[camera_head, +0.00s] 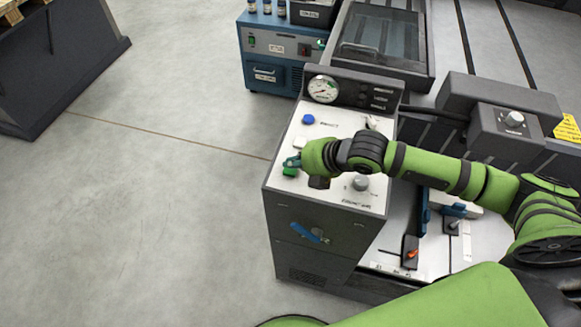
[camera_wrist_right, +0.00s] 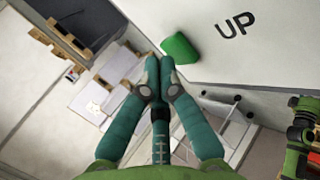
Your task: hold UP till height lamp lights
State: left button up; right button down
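The green button (camera_head: 289,171) is on the pale sloping panel (camera_head: 331,190) of a grey console. In the right wrist view the green button (camera_wrist_right: 181,50) sits beside the printed word UP (camera_wrist_right: 235,25). My right gripper (camera_head: 292,161) is at the button's upper edge, partly covering it. In the wrist view its teal fingers (camera_wrist_right: 159,64) are closed together with nothing between them. The tips are close beside the button; I cannot tell whether they touch it. I cannot tell which part is the height lamp, and I see no lit lamp. My left gripper is out of view.
A blue button (camera_head: 308,118), a white square part (camera_head: 300,143) and a grey knob (camera_head: 361,183) are on the same panel. A round gauge (camera_head: 323,89) stands behind it. A blue cabinet (camera_head: 270,60) is further back.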

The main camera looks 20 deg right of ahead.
aim_at(293, 170)
jog(key=shift+f, duration=0.55)
dwell(2.7)
jog(key=shift+r, duration=0.1)
dwell(1.7)
jog(key=shift+r+p, duration=0.85)
jog(key=shift+r, duration=0.1)
notch_tip(293, 170, up, 5)
jog(key=p, duration=0.5)
